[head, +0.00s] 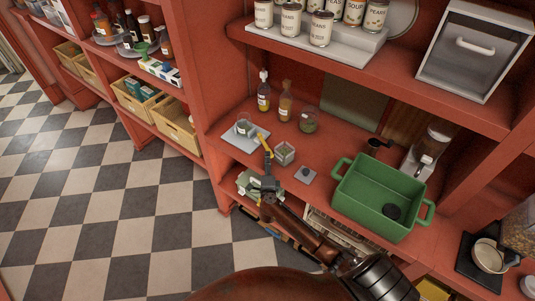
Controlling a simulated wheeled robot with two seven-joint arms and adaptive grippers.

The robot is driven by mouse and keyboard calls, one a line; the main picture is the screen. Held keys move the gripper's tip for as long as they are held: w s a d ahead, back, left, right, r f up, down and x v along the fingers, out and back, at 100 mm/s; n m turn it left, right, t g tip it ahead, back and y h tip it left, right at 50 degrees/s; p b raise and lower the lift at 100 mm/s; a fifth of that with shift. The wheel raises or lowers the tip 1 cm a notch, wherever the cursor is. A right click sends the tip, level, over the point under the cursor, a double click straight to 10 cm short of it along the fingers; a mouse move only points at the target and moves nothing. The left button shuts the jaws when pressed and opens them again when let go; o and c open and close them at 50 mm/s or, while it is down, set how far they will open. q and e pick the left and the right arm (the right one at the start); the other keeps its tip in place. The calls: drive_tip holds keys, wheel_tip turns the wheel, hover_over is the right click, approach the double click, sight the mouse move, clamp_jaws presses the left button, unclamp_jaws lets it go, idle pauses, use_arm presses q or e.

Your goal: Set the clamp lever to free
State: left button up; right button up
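A small yellow lever (263,138) shows at the right edge of a pale grey plate (238,141) on the red counter; it looks like the clamp lever. A clear glass jar (243,126) stands on the plate. My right gripper (267,157) reaches in from the lower right, with its fingertips just below the lever's near end. I cannot tell whether they touch it, or whether the fingers are open or shut. The gripper hides part of the counter edge. The lever's marked positions are too small to read. My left gripper is not in view.
A square glass container (284,153) stands close right of the gripper, beside a grey block with a dark knob (305,175). Bottles (264,95) and a glass of green stuff (308,120) stand behind. A green crate (374,211) fills the right. Cans (321,29) stand on the shelf above.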

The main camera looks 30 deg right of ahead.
sight(265, 145)
drive_tip(key=shift+x, duration=2.05)
drive_tip(key=shift+s, duration=0.1)
drive_tip(key=shift+c, duration=0.2)
clamp_jaws()
